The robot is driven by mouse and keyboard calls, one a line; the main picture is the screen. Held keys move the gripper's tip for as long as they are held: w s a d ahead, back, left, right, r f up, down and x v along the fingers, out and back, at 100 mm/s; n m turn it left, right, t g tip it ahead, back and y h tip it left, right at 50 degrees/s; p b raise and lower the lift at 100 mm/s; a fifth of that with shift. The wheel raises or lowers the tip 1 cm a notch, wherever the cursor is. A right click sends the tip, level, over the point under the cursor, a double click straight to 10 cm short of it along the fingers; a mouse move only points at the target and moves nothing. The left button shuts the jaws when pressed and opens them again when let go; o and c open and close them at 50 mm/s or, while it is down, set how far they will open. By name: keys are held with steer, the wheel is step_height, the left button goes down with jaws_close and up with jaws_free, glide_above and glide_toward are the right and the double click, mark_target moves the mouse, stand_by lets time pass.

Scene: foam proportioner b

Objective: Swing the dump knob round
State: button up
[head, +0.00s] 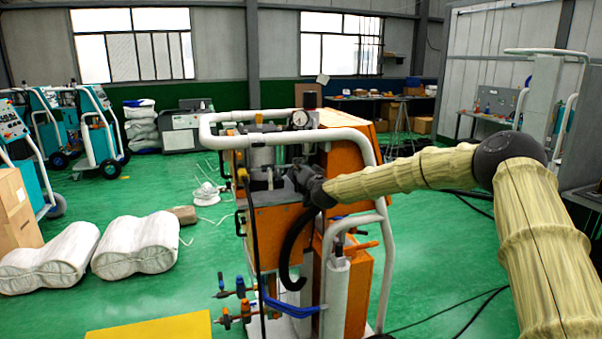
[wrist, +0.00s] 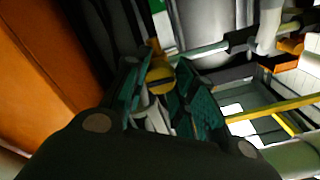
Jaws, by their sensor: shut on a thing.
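The foam proportioner (head: 272,222) is an orange machine in a white tube frame, in the middle of the head view. My arm reaches in from the right, and my gripper (head: 292,176) is at the machine's upper part, inside the frame. In the wrist view, the teal-padded fingers of my gripper (wrist: 160,66) stand on either side of a small yellow knob (wrist: 160,79), which I take to be the dump knob. The gripper is shut on it. In the head view the gripped knob is hidden behind my gripper, so its turn angle cannot be told.
A white frame tube (head: 352,137) runs close by my wrist. A pressure gauge (head: 300,119) stands above the gripper. A black hose (head: 289,255) curves down below it. Blue and orange valves (head: 233,316) stick out at the lower left.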

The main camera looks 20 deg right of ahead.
steer(key=shift+d, duration=0.1)
steer(key=o, duration=1)
steer(key=shift+o, duration=0.2)
steer(key=s, duration=1.2)
steer(key=shift+d, duration=0.2)
steer(key=shift+f, duration=0.1)
